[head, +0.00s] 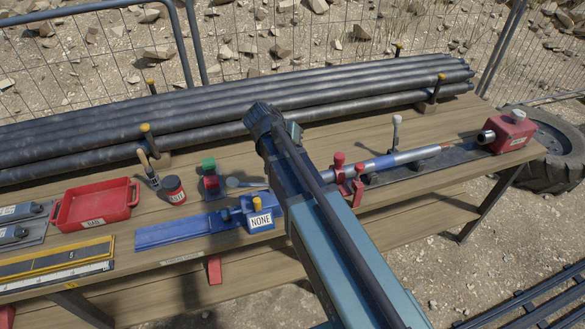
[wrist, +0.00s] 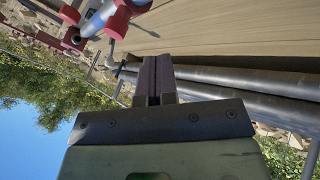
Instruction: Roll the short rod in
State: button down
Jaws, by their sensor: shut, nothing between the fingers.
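A short silver-and-blue rod (head: 395,160) lies along a dark rail at the right of the bench. Its left part sits at a red stand (head: 340,178), and its right end points towards a red box (head: 511,132). I cannot be sure that it is the task's short rod. The rod (wrist: 97,18) and red stand parts (wrist: 70,14) also show in the wrist view, at upper left. My gripper (wrist: 157,62) is shut and empty, apart from the rod. In the head view my arm hides the middle of the bench, and its fingertips cannot be made out.
Several long black pipes (head: 200,117) lie along the back of the bench between yellow-topped posts. A red tray (head: 94,208), a red can (head: 174,190) and a blue slide marked NONE (head: 190,230) stand to the left. A wire fence runs behind.

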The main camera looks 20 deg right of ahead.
jog(key=b, duration=0.8)
send_near(332, 166)
jog(key=shift+m, duration=0.4)
jog(key=x, duration=0.5)
jog(key=shift+w+d+f, duration=0.1)
jog(key=shift+w+f, duration=0.05)
jog(key=shift+f, duration=0.15)
jog(key=shift+d, duration=0.35)
